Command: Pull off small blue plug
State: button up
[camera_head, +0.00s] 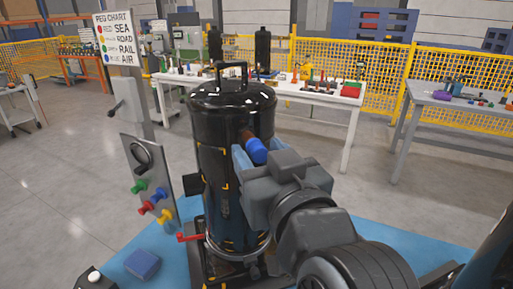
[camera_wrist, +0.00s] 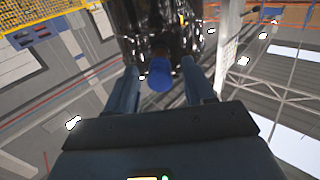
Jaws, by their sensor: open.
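The small blue plug (camera_head: 257,151) sits on a copper-coloured stub on the side of the black compressor (camera_head: 222,120). In the wrist view the blue plug (camera_wrist: 160,76) shows between my two fingers, close to the black shiny compressor (camera_wrist: 160,30). My gripper (camera_head: 245,160) is at the compressor's upper right side, its blue fingers around the plug. In the wrist view my gripper (camera_wrist: 162,82) is open, with a gap on each side of the plug. Part of the stub is hidden behind the plug and my gripper.
A grey panel (camera_head: 140,160) with green, red, blue and yellow pegs stands left of the compressor. A red-handled valve (camera_head: 190,237) is low by its base. White tables (camera_head: 345,100) stand behind.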

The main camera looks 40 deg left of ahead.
dwell(0.8)
grip_shut()
dwell(0.5)
jog(key=shift+p+v, duration=0.35)
jog(key=shift+v, duration=2.65)
